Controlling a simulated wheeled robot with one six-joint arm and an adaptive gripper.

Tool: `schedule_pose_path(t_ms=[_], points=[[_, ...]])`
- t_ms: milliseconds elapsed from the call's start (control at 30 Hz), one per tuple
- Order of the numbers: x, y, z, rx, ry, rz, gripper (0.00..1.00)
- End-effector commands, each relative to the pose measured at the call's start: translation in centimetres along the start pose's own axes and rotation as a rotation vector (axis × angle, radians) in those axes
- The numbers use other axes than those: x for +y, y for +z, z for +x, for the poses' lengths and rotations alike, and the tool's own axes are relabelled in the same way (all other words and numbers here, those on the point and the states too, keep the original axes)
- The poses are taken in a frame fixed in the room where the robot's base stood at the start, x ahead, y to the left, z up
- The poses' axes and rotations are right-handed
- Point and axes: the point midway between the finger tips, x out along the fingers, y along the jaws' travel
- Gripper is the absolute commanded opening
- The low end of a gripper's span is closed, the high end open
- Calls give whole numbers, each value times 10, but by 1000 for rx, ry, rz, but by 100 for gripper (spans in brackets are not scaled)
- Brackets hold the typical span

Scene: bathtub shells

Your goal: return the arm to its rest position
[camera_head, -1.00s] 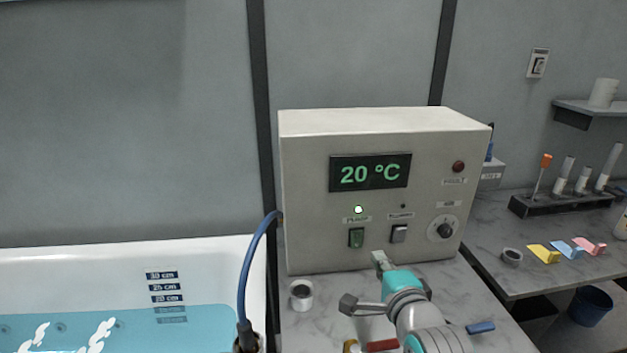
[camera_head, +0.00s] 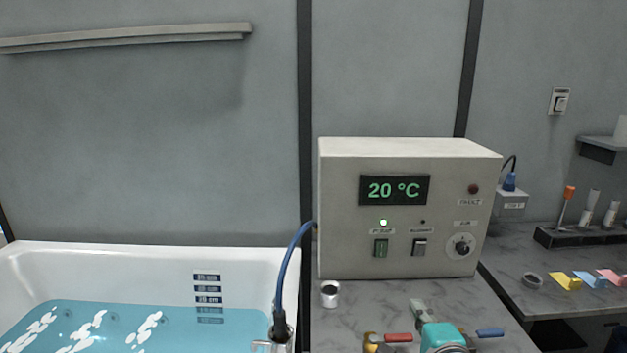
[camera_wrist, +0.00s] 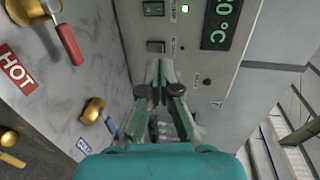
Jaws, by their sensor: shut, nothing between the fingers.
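My gripper (camera_head: 417,306) is at the bottom of the head view, low in front of the control box, with its turquoise body partly cut off by the frame edge. In the wrist view my gripper (camera_wrist: 160,72) has its fingertips together and holds nothing. The beige control box (camera_head: 340,220) stands on the grey counter behind it, its display reading 20 °C. A green lamp is lit above the pump switch (camera_head: 381,248). The box's front also shows in the wrist view (camera_wrist: 198,105), beyond the fingers. I cannot tell the exact gap between fingertips and box.
A bathtub (camera_head: 262,262) with blue water is at the left. A blue hose (camera_head: 290,262) runs from the box to a metal fitting. A red-handled valve (camera_head: 398,338), a blue handle (camera_head: 490,333) and a white cup (camera_head: 330,294) are on the counter (camera_head: 345,325). A side bench (camera_head: 515,260) holds coloured cards.

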Motion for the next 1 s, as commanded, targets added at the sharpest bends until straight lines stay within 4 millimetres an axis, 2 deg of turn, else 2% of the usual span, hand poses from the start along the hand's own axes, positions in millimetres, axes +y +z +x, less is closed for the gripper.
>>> schedule_pose_path(t_ms=[367,567,767,1000], points=[[33,1,-10,1,8,-84,0],[61,2,-20,0,15,-159,0],[103,3,-41,-1,26,-278,0],[167,5,-87,-5,42,-488,0]])
